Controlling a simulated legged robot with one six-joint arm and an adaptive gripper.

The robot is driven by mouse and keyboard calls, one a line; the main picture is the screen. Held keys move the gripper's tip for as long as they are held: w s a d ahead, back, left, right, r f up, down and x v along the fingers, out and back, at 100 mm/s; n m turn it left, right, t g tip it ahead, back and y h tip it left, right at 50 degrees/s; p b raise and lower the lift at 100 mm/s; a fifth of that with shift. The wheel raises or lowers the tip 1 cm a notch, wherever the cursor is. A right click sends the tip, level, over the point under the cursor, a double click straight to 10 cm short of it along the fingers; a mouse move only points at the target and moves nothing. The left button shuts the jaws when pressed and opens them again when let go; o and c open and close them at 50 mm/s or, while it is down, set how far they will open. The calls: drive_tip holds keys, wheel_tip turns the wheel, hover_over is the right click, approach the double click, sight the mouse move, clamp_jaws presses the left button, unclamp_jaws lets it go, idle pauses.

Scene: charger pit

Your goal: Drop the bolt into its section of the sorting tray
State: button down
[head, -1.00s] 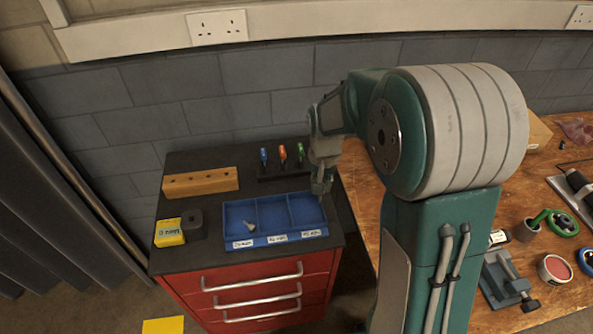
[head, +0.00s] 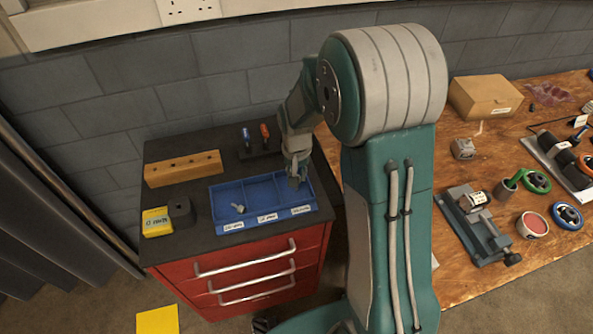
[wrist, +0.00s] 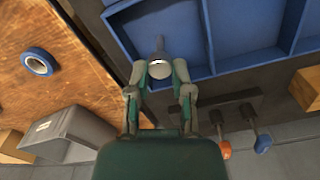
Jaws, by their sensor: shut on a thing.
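The blue sorting tray (head: 216,207) lies on the black top of a red drawer cabinet, with three sections in a row and white labels on its front. My gripper (head: 296,182) is over the right-hand section in the head view. In the wrist view my gripper (wrist: 160,70) is shut on a grey metal bolt (wrist: 158,47), whose round end shows between the fingertips. The bolt is over that same end section; I cannot tell whether it touches the tray floor. A small grey metal piece (head: 238,207) lies in the left section. The held bolt is hidden in the head view.
A wooden block with holes (head: 184,168) stands behind the tray. A yellow box (head: 156,222) and a dark block (head: 181,212) stand left. Blue and red-handled screwdrivers (head: 246,138) stand behind. A cluttered wooden bench (head: 470,270) is at the right.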

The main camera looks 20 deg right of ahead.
sight(300, 189)
drive_tip(key=shift+c, duration=2.2)
unclamp_jaws()
drive_tip(key=shift+d, duration=0.8)
drive_tip(key=shift+a+r, duration=0.1)
drive_tip(key=shift+a, duration=0.35)
drive_tip(key=shift+a+r, duration=0.1)
drive_tip(key=shift+r, duration=0.25)
wheel_tip(300, 189, up, 11)
drive_tip(key=shift+d, duration=0.25)
drive_tip(key=shift+d, duration=0.1)
drive_tip(key=s+r+n+t, duration=0.1)
drive_tip(key=s+r, duration=0.4)
drive_tip(key=s, duration=0.5)
drive_tip(key=s+r+n+t, duration=0.2)
drive_tip(key=s+r+t, duration=0.2)
drive_tip(key=s, duration=0.7)
drive_tip(key=shift+r+n+t, duration=0.3)
drive_tip(key=shift+r, duration=0.65)
